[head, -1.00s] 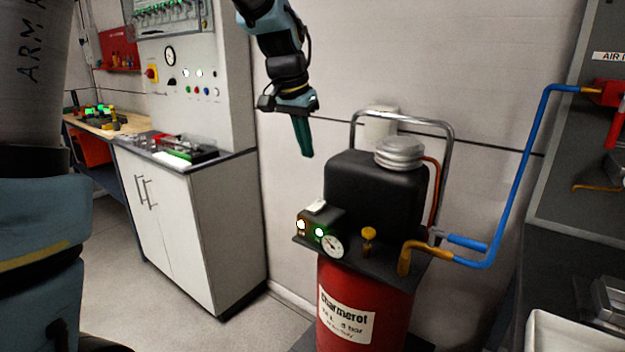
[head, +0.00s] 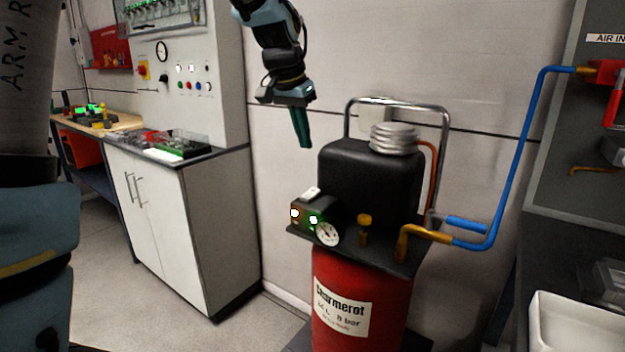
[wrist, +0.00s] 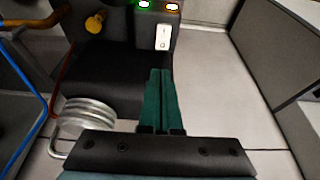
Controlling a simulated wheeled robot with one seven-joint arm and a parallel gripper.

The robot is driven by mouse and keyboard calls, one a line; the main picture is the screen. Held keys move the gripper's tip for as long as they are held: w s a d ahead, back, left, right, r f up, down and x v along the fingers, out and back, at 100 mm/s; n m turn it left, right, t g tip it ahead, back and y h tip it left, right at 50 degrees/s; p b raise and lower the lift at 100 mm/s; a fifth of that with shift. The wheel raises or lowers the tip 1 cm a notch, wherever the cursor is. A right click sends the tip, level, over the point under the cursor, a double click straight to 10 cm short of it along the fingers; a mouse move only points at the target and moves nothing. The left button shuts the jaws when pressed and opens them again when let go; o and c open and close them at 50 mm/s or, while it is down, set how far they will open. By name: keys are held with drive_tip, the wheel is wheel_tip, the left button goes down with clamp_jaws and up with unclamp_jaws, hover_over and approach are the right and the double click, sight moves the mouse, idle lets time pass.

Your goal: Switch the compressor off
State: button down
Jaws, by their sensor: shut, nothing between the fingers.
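The compressor has a red tank (head: 358,292) with a white label and a black motor housing (head: 368,185) on top. Its small switch box (head: 318,210) carries a white rocker switch (head: 311,193), a lit white-orange lamp and a lit green lamp. The rocker also shows in the wrist view (wrist: 163,37), close ahead of the fingertips. A round gauge (head: 327,233) sits beside the box. My gripper (head: 307,146) is shut and empty, with green fingers pointing down, above the switch box and apart from it. In the wrist view the fingers (wrist: 161,72) lie together.
A brass knob (head: 365,222) stands beside the gauge. A chrome handle (head: 447,125) arches over the compressor. A blue hose (head: 517,165) runs right to the wall panel. A white cabinet (head: 170,215) stands at left, with bare floor before it.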

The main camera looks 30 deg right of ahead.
sight(314, 191)
drive_tip(key=x, duration=0.4)
drive_tip(key=p+x, duration=0.1)
drive_tip(key=x, duration=0.2)
drive_tip(key=p+x, duration=0.1)
drive_tip(key=x, duration=0.3)
drive_tip(key=shift+s+a+f, duration=0.2)
drive_tip(key=shift+s+f, duration=0.05)
drive_tip(key=shift+f, duration=0.2)
drive_tip(key=shift+p, duration=0.5)
drive_tip(key=shift+w+d+p, duration=0.1)
drive_tip(key=shift+d+p, duration=0.05)
drive_tip(key=shift+p, duration=0.4)
drive_tip(key=shift+f+y, duration=0.25)
drive_tip(key=shift+y, duration=0.05)
drive_tip(key=shift+a+b, duration=0.25)
drive_tip(key=shift+b, duration=0.05)
drive_tip(key=shift+s+a, duration=0.45)
drive_tip(key=shift+a, duration=0.1)
